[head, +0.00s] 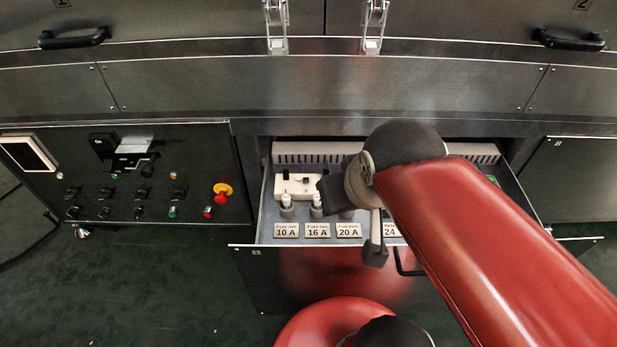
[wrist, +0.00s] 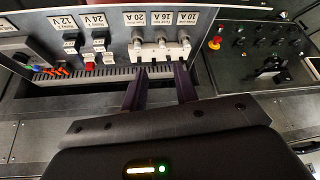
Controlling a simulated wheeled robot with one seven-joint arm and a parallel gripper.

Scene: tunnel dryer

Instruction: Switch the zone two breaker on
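A pulled-out drawer (head: 262,215) holds a white block (head: 297,186) with small dark switch parts on top, behind a row of fuse holders (head: 317,204). This block may be the breaker unit; no zone-two name is readable and its switch positions cannot be told. In the wrist view the picture is turned over, and the white block (wrist: 160,52) lies just beyond my fingertips. My gripper (wrist: 159,76) is open, its two dark fingers apart with nothing between them. In the head view my arm and hand hide the middle of the drawer and part of the block.
Fuse labels (head: 318,231) read 10 A, 16 A and 20 A. A relay with red parts (wrist: 89,69) and coloured wires (wrist: 55,71) sit farther along. A control panel (head: 140,185) with knobs and a red emergency stop (head: 222,190) stands left of the drawer.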

